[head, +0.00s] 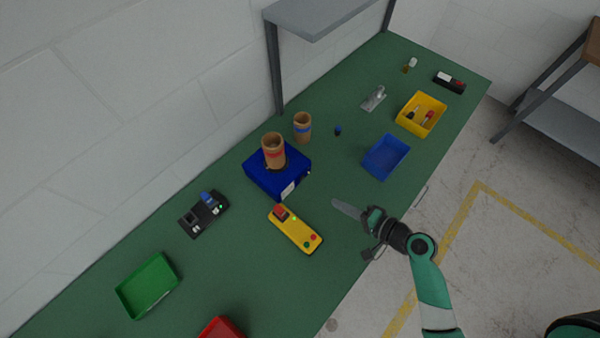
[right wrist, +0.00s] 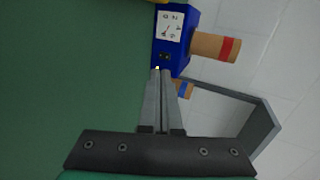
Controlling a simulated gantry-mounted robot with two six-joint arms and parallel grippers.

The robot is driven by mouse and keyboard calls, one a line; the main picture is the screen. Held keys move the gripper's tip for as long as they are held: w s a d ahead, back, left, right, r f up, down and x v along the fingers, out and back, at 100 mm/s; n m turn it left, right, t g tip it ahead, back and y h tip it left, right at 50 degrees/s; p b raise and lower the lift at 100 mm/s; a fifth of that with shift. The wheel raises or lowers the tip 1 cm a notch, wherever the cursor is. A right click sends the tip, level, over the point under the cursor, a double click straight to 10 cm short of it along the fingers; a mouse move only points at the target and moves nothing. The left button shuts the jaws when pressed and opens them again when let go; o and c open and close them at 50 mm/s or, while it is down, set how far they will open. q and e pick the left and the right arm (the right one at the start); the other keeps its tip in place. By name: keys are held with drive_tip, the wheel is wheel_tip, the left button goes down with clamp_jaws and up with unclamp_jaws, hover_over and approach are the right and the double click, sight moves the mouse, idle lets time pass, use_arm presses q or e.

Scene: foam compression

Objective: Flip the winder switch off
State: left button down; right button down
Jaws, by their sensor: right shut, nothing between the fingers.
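The winder is a blue box (head: 262,180) with a brown, red-banded cylinder (head: 273,150) standing on its top. In the right wrist view the blue box (right wrist: 183,50) carries a white dial label (right wrist: 170,26) and a small dark switch (right wrist: 165,56) on its face. I cannot tell the switch's position. My right gripper (head: 335,203) is shut and empty, to the right of the box above the green table. In the right wrist view its fingertips (right wrist: 161,70) appear just below the switch; contact cannot be told. My left gripper is not in view.
A yellow control box (head: 296,232) with buttons lies in front of the winder. A second brown cylinder (head: 303,128) stands behind it. A blue tray (head: 373,167) and a yellow bin (head: 412,127) are farther right. A black device (head: 203,220) and a green tray (head: 128,299) are left.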

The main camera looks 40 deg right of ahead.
drive_tip(key=shift+s+d, duration=0.55)
drive_tip(key=shift+s, duration=0.15)
drive_tip(key=shift+d+m, duration=0.15)
drive_tip(key=shift+m, duration=0.15)
drive_tip(key=shift+w, duration=0.1)
drive_tip(key=b, duration=0.2)
approach(303, 178)
drive_tip(key=f, duration=0.1)
drive_tip(key=w+f, duration=0.1)
drive_tip(key=f, duration=0.1)
drive_tip(key=shift+w+a, duration=0.3)
drive_tip(key=shift+w, duration=0.1)
drive_tip(key=shift+w+a+r+p, duration=0.15)
drive_tip(key=shift+w+p, duration=0.1)
drive_tip(key=shift+w, duration=0.75)
drive_tip(key=shift+w+d+r+p, duration=0.15)
drive_tip(key=shift+w+p, duration=0.1)
drive_tip(key=shift+w, duration=0.75)
drive_tip(key=shift+a, duration=0.1)
